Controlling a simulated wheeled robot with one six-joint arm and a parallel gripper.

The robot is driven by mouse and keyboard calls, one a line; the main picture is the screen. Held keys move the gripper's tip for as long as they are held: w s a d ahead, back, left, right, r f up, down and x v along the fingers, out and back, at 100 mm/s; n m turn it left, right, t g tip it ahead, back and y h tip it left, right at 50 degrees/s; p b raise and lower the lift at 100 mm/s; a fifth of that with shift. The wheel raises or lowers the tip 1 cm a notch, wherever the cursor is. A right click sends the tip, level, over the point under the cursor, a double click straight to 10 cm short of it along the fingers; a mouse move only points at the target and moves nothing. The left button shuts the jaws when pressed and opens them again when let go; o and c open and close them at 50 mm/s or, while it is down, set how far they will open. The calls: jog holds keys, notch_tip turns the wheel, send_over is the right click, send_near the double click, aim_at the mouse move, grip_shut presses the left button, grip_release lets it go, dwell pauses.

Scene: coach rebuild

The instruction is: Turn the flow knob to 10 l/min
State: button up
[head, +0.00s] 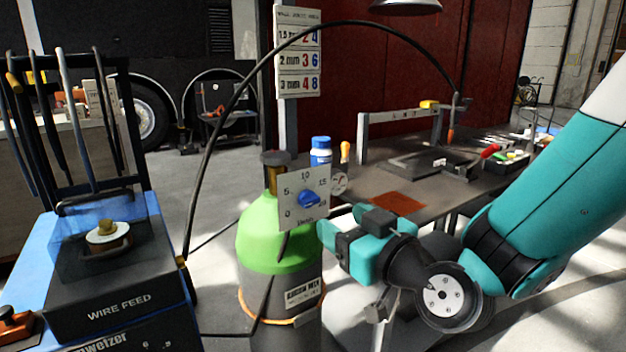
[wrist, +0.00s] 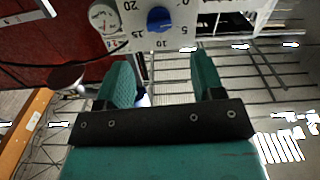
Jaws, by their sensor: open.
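The blue flow knob (head: 309,198) sits on a pale dial plate (head: 289,212) at the green-topped gas cylinder (head: 262,238). My gripper (head: 335,226) is just right of and below the plate, open and empty. In the wrist view the knob (wrist: 158,19) and plate appear upside down, beyond the open fingers (wrist: 163,68) and roughly centred between them. The fingers appear apart from the knob. I cannot tell which mark the knob points to.
A round gauge (wrist: 103,17) is beside the plate. The wire feed machine (head: 120,300) is at left. A black hose (head: 215,125) arches over the cylinder.

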aim_at(313, 202)
jog(key=p+x, duration=0.4)
jog(key=x, duration=0.1)
jog(key=p+x, duration=0.2)
jog(key=p, duration=0.1)
jog(key=shift+w+a+r, duration=0.2)
jog(key=shift+w+r, duration=0.05)
jog(key=shift+r, duration=0.05)
jog(key=shift+w+a+f+p, duration=0.35)
jog(key=shift+w+p, duration=0.2)
jog(key=shift+p, duration=0.1)
jog(key=c, duration=0.9)
jog(key=shift+c, duration=0.2)
